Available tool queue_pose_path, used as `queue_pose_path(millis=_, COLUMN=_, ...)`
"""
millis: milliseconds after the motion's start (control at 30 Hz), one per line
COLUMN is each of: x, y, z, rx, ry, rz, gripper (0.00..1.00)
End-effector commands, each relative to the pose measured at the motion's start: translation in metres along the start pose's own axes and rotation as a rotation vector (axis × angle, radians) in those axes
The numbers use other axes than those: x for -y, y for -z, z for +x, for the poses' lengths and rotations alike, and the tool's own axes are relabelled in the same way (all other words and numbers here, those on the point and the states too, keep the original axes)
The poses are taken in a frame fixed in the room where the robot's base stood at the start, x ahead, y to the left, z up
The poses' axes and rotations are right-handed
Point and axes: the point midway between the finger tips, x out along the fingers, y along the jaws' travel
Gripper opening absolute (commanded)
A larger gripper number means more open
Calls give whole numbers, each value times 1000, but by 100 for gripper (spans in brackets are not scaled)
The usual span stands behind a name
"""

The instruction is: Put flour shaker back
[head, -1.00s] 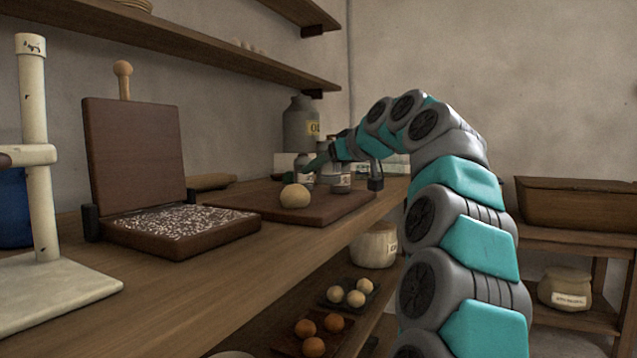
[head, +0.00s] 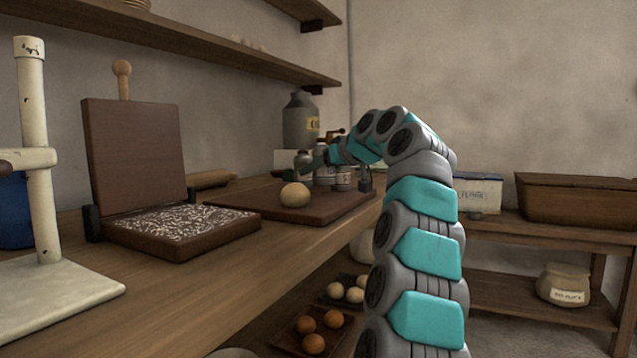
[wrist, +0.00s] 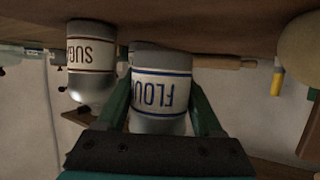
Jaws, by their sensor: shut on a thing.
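The flour shaker (wrist: 160,92), a grey cylinder with a white, blue-lined label, is between the green fingers of my gripper (wrist: 164,105) in the wrist view, which looks upside down. My gripper is shut on it. Its base is close to the wooden surface; I cannot tell whether it touches. The sugar shaker (wrist: 92,62) stands beside it, a small gap apart. In the head view my gripper (head: 340,171) is at the far end of the counter among several small shakers, partly hidden by my arm.
A dough ball (head: 294,195) sits on a dark board (head: 262,199) close to the shakers. An open hinged press (head: 180,232) and a pale stand (head: 65,290) are nearer on the counter. A large grey can (head: 299,122) stands behind. A lidded box (head: 478,190) is on the side table.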

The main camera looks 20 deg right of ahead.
Motion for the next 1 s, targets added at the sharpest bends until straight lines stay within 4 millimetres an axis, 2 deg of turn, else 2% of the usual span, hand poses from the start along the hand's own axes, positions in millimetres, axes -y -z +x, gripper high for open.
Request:
queue_pose_path(millis=267, x=1, y=-24, z=9, rx=4, ry=2, rz=2, gripper=6)
queue_pose_path(millis=667, x=0, y=-26, z=10, rx=1, ry=0, rz=1, gripper=6)
queue_pose_path(millis=700, x=0, y=-27, z=11, rx=1, ry=0, rz=0, gripper=69)
queue_pose_path(millis=933, x=0, y=-26, z=10, rx=1, ry=-1, rz=0, gripper=95)
queue_pose_path(millis=1000, x=0, y=-26, z=10, rx=1, ry=0, rz=0, gripper=98)
